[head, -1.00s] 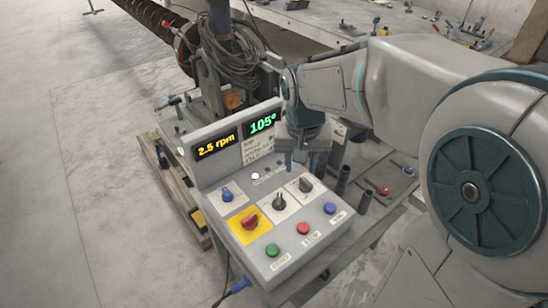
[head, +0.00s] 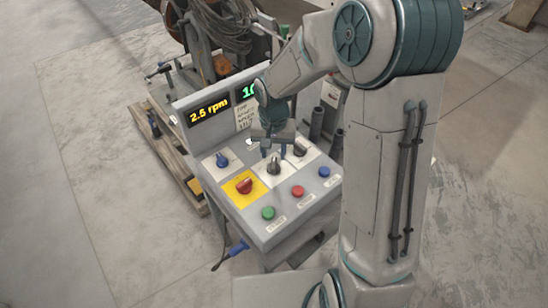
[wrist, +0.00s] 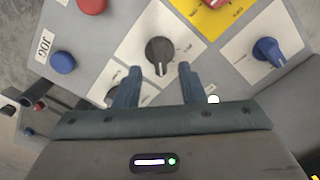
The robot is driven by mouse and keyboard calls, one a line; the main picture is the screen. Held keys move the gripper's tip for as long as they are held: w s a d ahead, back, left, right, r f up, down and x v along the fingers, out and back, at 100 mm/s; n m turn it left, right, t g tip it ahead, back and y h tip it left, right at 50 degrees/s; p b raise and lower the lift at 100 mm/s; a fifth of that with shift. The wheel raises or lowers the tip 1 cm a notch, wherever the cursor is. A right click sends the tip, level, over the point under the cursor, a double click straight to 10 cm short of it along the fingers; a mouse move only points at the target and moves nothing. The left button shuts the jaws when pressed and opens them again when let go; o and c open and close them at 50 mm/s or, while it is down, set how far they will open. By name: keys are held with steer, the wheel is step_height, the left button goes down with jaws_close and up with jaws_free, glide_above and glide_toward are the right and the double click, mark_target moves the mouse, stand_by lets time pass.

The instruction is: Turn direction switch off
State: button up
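The grey control box has a middle dark rotary switch (head: 273,168) on a white plate. It also shows in the wrist view (wrist: 160,50), its white pointer line towards my gripper. A second dark switch (head: 299,150) sits to its right in the head view; in the wrist view my finger partly hides its plate. The labels are too small to read, so I cannot tell which is the direction switch. My gripper (head: 277,155) is over the panel by the middle switch. In the wrist view my gripper (wrist: 160,70) is open, its fingertips apart and just short of that switch, nothing between them.
A blue knob (head: 222,160) and a red knob (head: 244,185) on a yellow plate are close by. Green (head: 268,212), red (head: 298,191) and blue (head: 324,171) buttons line the front edge. The speed display (head: 209,111) reads 2.5 rpm; my arm partly covers the angle display.

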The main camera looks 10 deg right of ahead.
mark_target(274, 162)
steer(key=shift+f, duration=1.95)
steer(key=shift+c, duration=0.3)
jaws_close()
steer(key=n, duration=0.4)
steer(key=shift+b, duration=0.35)
steer(key=n, duration=0.4)
steer(key=shift+n, duration=0.3)
